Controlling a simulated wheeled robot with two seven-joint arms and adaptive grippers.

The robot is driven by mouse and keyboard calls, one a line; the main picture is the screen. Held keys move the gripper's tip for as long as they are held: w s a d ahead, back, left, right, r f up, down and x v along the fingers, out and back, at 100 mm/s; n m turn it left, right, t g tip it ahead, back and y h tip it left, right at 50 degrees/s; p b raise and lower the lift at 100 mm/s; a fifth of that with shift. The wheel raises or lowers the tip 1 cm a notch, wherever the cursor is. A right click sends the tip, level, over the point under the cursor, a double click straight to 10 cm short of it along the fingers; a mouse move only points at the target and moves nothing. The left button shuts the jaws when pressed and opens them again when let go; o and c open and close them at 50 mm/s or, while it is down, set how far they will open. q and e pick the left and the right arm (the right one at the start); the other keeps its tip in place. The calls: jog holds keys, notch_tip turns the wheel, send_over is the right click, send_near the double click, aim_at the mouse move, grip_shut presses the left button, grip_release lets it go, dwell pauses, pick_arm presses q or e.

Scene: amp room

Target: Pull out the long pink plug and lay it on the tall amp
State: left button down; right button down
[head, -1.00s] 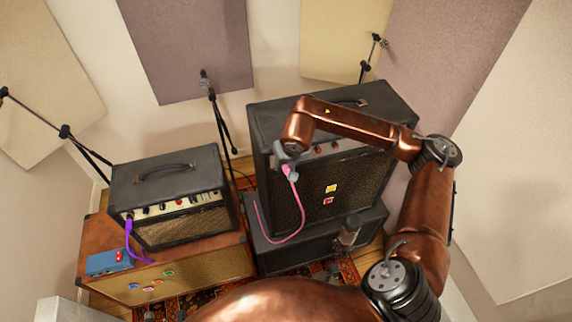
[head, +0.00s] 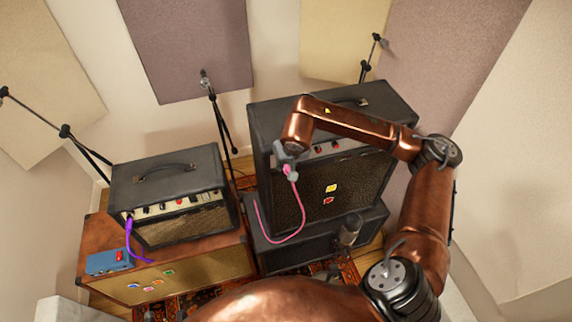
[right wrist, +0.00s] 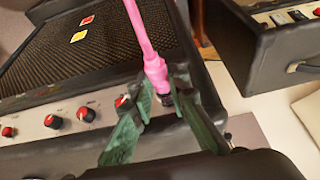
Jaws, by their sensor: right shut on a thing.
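The long pink plug (head: 287,168) is at the left end of the tall amp's (head: 375,95) control panel, with its pink cable hanging down the front in a loop. The plug also shows in the right wrist view (right wrist: 154,68). My right gripper (head: 291,174) is shut on it, with a green finger on either side in the right wrist view (right wrist: 165,92). The plug's dark end is partly hidden by the fingers, so I cannot tell whether it is in the jack. My left gripper is not in view.
The tall amp stands on a black cabinet (head: 330,240). A smaller amp (head: 165,180) with a purple plug (head: 129,224) stands at left on a brown cabinet (head: 215,262), beside a blue pedal (head: 108,262). Microphone stands (head: 221,125) are behind. The tall amp's top is largely clear.

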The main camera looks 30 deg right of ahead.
jog(key=shift+s, duration=0.1)
dwell(0.4)
jog(key=shift+s+a+r+b, duration=0.1)
jog(key=shift+s+a+b, duration=0.05)
jog(key=shift+s, duration=0.5)
jog(key=shift+s+a+r+b, duration=0.15)
jog(key=shift+s, duration=0.5)
jog(key=shift+s+a+r+b, duration=0.1)
jog(key=shift+s+a+b, duration=0.05)
jog(key=shift+s, duration=0.5)
jog(key=shift+f, duration=0.1)
jog(key=s+a+f+n+y+b, duration=0.1)
jog(key=a+f+n+b, duration=0.1)
jog(key=a+f+b, duration=0.7)
jog(key=shift+s+a+f+n+b, duration=0.3)
jog(key=shift+s+a+f+b, duration=0.1)
jog(key=shift+a+f, duration=0.35)
jog(key=shift+d, duration=0.1)
